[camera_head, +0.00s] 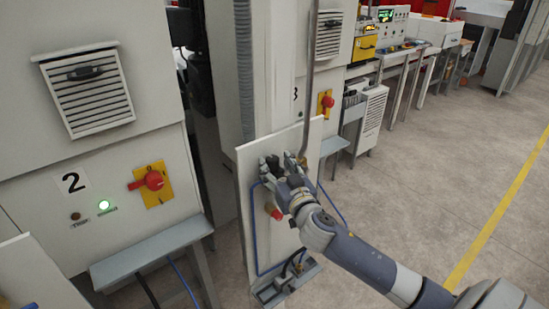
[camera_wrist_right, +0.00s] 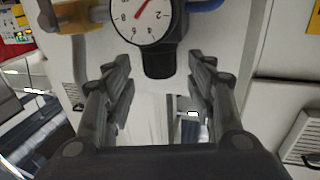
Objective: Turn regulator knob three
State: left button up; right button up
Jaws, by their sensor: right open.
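A white upright panel (camera_head: 249,168) stands in front of me, with my right gripper (camera_head: 279,165) at its upper part. In the right wrist view, a round white gauge (camera_wrist_right: 143,18) with a red needle is on the panel, partly cut off by the top edge. In the head view my gripper hides most of the regulator. My left gripper is not in view.
Blue hoses run along the panel. Open floor (camera_head: 440,160) lies at right.

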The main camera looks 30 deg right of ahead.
jog(key=shift+x, duration=0.85)
jog(key=c, duration=1.1)
jog(key=shift+f+y, duration=0.1)
jog(key=shift+y, duration=0.2)
